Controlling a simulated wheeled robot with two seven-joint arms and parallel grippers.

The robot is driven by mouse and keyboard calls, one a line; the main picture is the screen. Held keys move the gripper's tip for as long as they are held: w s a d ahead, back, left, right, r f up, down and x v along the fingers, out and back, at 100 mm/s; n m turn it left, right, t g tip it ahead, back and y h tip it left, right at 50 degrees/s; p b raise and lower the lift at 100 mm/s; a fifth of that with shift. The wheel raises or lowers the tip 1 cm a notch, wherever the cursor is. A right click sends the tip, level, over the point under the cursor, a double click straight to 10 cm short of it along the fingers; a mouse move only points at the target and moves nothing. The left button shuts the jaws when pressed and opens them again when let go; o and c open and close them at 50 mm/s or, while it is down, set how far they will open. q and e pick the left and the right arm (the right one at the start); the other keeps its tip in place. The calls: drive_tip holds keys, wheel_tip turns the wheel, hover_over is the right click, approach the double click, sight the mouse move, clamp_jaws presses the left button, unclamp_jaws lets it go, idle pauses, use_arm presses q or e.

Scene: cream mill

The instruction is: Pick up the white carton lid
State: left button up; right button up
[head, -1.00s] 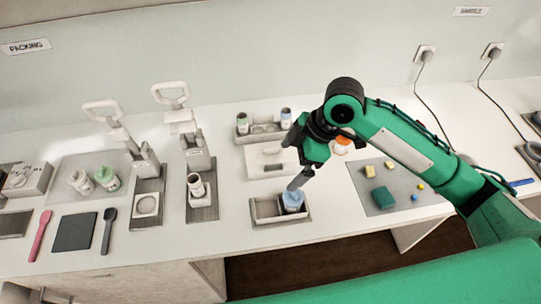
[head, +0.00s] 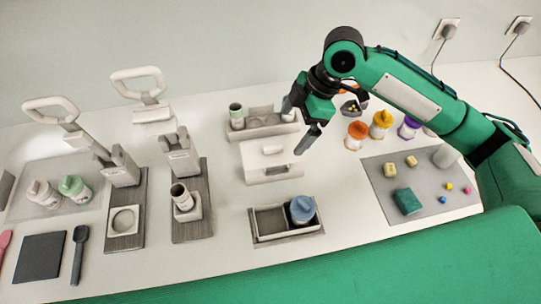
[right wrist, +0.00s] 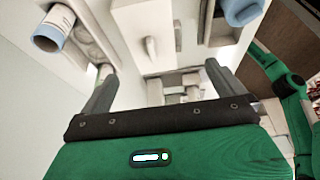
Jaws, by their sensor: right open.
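The white carton lid (head: 258,173) is a pale flat piece with a small raised grip on top, in the middle of the bench in the head view. It also shows at the top of the right wrist view (right wrist: 128,22), with its grip (right wrist: 151,48) pointing toward my fingers. My right gripper (head: 298,121) is open and empty, above and just right of the lid's far side. Its two fingers (right wrist: 161,88) stand wide apart in the wrist view, and I see no contact with the lid. My left gripper is not in view.
A rack (head: 262,131) with small bottles stands behind the lid. A divided box (head: 270,239) holding a blue-capped jar (head: 302,209) lies in front. Two lever presses (head: 122,168) stand left. A grey mat (head: 425,205) with blocks lies right, with coloured-lid jars behind it.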

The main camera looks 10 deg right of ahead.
sight(274, 154)
drive_tip(key=shift+w+a+f, duration=0.1)
drive_tip(key=shift+w+f, duration=0.4)
drive_tip(key=shift+f, duration=0.3)
drive_tip(key=x, duration=0.3)
drive_tip(key=p+x, duration=0.1)
drive_tip(key=x, duration=0.2)
drive_tip(key=shift+s+a+f, duration=0.2)
drive_tip(key=shift+a+f, duration=0.3)
drive_tip(key=shift+f, duration=0.4)
drive_tip(key=shift+a+f+p, duration=0.15)
drive_tip(key=shift+f+p, duration=0.1)
drive_tip(key=shift+p, duration=0.1)
drive_tip(key=p+x, duration=0.1)
drive_tip(key=x, duration=0.2)
drive_tip(key=shift+w+a+f, duration=0.1)
drive_tip(key=shift+a+f, duration=0.05)
drive_tip(key=shift+f, duration=0.15)
drive_tip(key=shift+a+f, duration=0.15)
drive_tip(key=shift+f, duration=0.3)
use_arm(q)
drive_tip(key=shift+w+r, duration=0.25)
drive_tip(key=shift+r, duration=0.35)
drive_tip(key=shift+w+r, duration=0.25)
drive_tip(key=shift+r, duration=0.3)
use_arm(e)
drive_tip(key=shift+c, duration=0.2)
